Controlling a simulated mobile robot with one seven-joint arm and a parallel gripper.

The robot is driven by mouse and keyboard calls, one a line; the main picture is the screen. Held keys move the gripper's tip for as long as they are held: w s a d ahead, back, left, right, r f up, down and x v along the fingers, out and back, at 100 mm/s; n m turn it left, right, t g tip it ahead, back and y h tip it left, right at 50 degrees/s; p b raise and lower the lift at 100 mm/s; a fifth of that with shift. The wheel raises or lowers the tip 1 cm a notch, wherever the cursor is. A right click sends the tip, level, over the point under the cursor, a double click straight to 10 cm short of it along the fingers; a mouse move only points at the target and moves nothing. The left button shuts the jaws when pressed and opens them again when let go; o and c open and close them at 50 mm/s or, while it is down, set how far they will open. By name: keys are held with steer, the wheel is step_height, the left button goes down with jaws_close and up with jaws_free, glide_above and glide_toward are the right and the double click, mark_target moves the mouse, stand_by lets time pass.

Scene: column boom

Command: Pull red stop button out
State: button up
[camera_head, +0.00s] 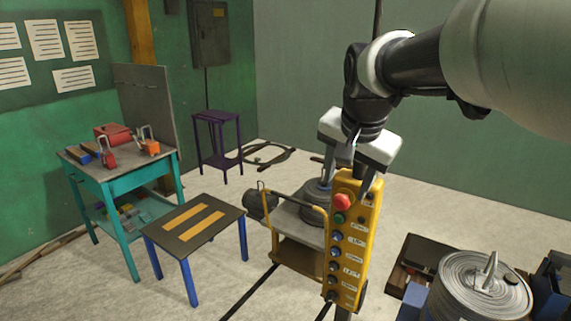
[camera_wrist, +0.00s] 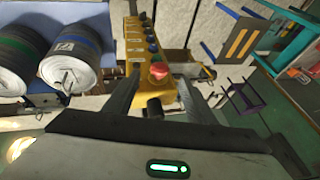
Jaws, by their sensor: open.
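The red stop button (camera_head: 342,202) sits at the top of a yellow control panel (camera_head: 368,216), above a column of green, blue and dark buttons. In the wrist view the red button (camera_wrist: 159,71) lies between my two fingers, beyond their tips, near the end of the yellow panel (camera_wrist: 183,97). My gripper (camera_head: 354,180) is at the panel's top edge, close above the button. In the wrist view my gripper (camera_wrist: 160,85) is open, one finger on each side of the button, with no clear contact. The button's stem is hidden.
A dark table with yellow stripes (camera_head: 166,225) and a teal workbench (camera_head: 103,180) stand at left. A purple stool (camera_head: 217,144) is behind them. A cable drum (camera_head: 478,288) stands at lower right. A wheeled cart (camera_head: 298,252) is behind the panel.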

mark_target(340, 203)
steer(key=x, duration=0.8)
steer(key=shift+w+f, duration=0.1)
